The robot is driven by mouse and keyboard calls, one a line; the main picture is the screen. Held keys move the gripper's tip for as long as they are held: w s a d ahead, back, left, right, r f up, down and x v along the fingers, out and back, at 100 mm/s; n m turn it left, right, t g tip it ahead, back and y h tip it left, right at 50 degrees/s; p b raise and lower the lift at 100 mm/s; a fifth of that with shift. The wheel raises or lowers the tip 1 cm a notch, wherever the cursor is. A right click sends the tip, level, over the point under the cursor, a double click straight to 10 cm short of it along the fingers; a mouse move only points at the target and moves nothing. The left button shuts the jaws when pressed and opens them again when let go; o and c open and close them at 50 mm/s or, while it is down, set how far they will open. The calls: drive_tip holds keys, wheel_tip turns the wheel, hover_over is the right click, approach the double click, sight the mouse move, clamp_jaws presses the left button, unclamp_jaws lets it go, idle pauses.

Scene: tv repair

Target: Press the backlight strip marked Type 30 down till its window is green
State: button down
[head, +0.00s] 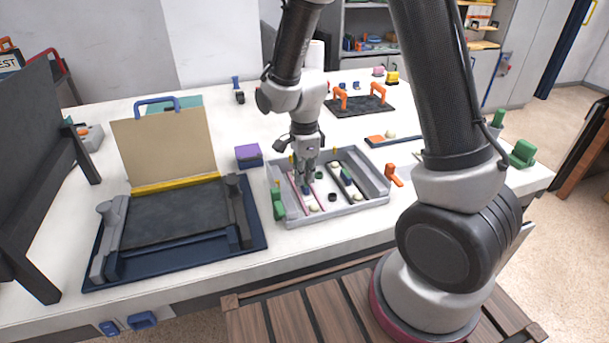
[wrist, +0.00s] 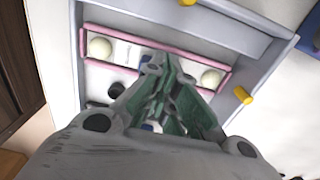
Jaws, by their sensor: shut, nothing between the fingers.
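A grey tray (head: 345,211) on the bench holds two strips. The left one is a pink-edged strip (head: 296,195); it also shows in the wrist view (wrist: 150,38) with a cream dome near each end and a white label too small to read. The right one is a black-edged strip (head: 358,186) with a blue part on it. I cannot read which is Type 30, and no green window can be made out. My gripper (head: 307,180) is shut and empty, pointing down over the pink-edged strip; its fingers (wrist: 160,72) hide the strip's middle. I cannot tell if they touch.
Yellow pegs (wrist: 242,95) and a green clamp (head: 278,204) stand at the tray's edge. A large dark panel fixture (head: 175,215) lies left. A purple box (head: 248,154) is behind the tray, and an orange clamp (head: 393,176) is to its right.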

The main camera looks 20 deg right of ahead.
drive_tip(key=shift+s+f, duration=0.1)
drive_tip(key=shift+s, duration=0.1)
drive_tip(key=shift+w+r, duration=0.2)
drive_tip(key=shift+r, duration=3.3)
